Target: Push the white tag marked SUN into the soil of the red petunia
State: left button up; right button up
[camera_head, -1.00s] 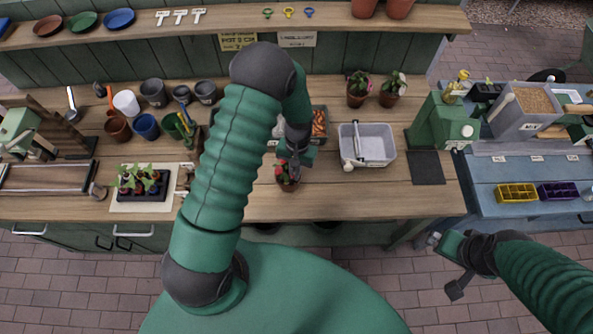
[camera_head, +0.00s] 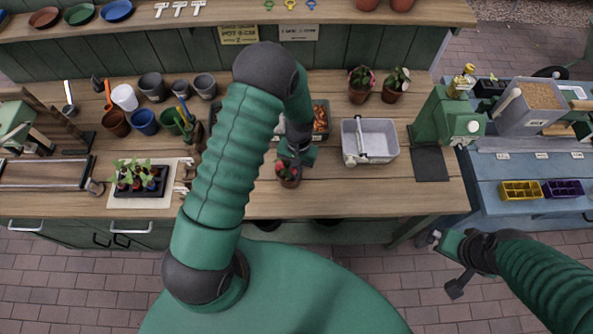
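The red petunia (camera_head: 289,175) stands in a small dark pot near the front edge of the potting bench, partly covered by my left gripper. My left gripper (camera_head: 295,161) is just above and behind its flowers. I cannot see whether its fingers are open or shut, or whether they hold a tag. White T-shaped tags (camera_head: 180,9) lie on the upper shelf. More white tags (camera_head: 183,172) show beside the seedling tray. Their lettering is too small to read, so I cannot pick out SUN. My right gripper (camera_head: 447,264) is low at the right, away from the bench, its finger opening unclear.
A grey tub (camera_head: 384,145) stands right of the petunia. Two potted flowers (camera_head: 362,86) stand behind it. The seedling tray (camera_head: 138,194) and several pots (camera_head: 145,124) fill the left. Bare wood (camera_head: 240,206) lies along the front edge.

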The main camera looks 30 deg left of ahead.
pick_arm(q)
jog(key=o, duration=0.4)
jog(key=shift+r, duration=0.2)
jog(key=w+r+b, duration=0.1)
jog(key=r, duration=0.4)
jog(key=r+b, duration=0.1)
jog(key=r, duration=0.4)
jog(key=w+r+b, duration=0.1)
jog(key=r, duration=0.5)
jog(key=shift+w+a+r+b, duration=0.1)
jog(key=shift+w+a+b, duration=0.15)
jog(key=shift+w+b, duration=0.1)
jog(key=shift+s+d+f+m+t+b, duration=0.35)
jog(key=shift+s+d+f+t+b, duration=0.45)
jog(key=shift+s+f+b, duration=0.9)
jog(key=shift+s+d+f+m+t+b, duration=0.4)
jog(key=shift+s+d+f+t+b, duration=0.3)
jog(key=shift+s+f+b, duration=1)
jog(key=shift+s+d+f+m+t+b, duration=0.35)
jog(key=shift+s+d+f+t+b, duration=0.7)
jog(key=shift+s, duration=1.05)
